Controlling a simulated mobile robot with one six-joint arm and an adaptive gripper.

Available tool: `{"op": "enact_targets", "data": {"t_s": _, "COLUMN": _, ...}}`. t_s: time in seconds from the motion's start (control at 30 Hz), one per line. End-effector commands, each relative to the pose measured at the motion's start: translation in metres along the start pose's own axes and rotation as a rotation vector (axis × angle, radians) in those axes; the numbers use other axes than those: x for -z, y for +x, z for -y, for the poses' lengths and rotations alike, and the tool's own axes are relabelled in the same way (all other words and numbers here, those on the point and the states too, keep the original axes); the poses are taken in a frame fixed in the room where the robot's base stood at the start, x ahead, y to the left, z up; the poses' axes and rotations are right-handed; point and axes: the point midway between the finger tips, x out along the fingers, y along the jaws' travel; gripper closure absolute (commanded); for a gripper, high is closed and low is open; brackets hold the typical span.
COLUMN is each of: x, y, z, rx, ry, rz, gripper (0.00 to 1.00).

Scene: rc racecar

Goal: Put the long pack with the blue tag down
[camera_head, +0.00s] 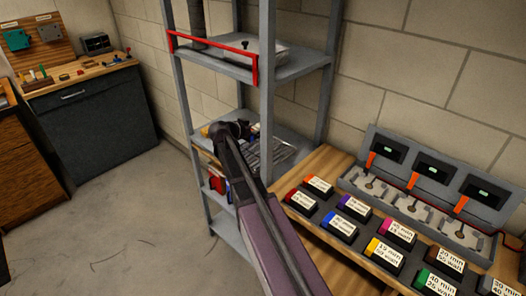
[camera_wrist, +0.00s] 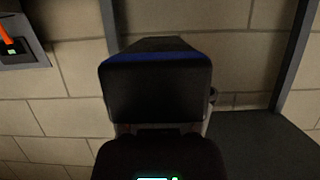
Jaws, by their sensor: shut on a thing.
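In the wrist view a black pack (camera_wrist: 155,88) with a blue band along its top edge fills the middle. My gripper (camera_wrist: 160,130) is shut on it and holds it in front of the block wall. The pack's far end and its length are hidden. In the head view my arm reaches toward the grey shelf rack, and the dark wrist end hides the gripper and held pack, so I cannot make them out there. Another black pack with a blue tag (camera_head: 341,226) lies on the wooden bench (camera_head: 330,163).
Several black packs with coloured tags, such as a yellow-tagged one (camera_head: 383,252), crowd the bench. A grey charger (camera_head: 420,188) with three bays and orange levers stands behind them. The shelf rack (camera_head: 266,75) has a red rail and holds items. Open floor (camera_head: 110,215) lies left.

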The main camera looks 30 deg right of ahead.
Motion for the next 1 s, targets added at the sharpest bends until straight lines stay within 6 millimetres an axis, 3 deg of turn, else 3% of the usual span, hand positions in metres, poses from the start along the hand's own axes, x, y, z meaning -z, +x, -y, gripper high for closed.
{"op": "enact_targets", "data": {"t_s": 0.37, "x": -0.009, "y": 0.001, "z": 0.002, "rx": 0.003, "ry": -0.002, "rz": -0.001, "gripper": 0.94}}
{"op": "enact_targets", "data": {"t_s": 1.0, "x": -0.058, "y": 0.020, "z": 0.002, "rx": 0.004, "ry": -0.002, "rz": -0.001, "gripper": 0.94}}
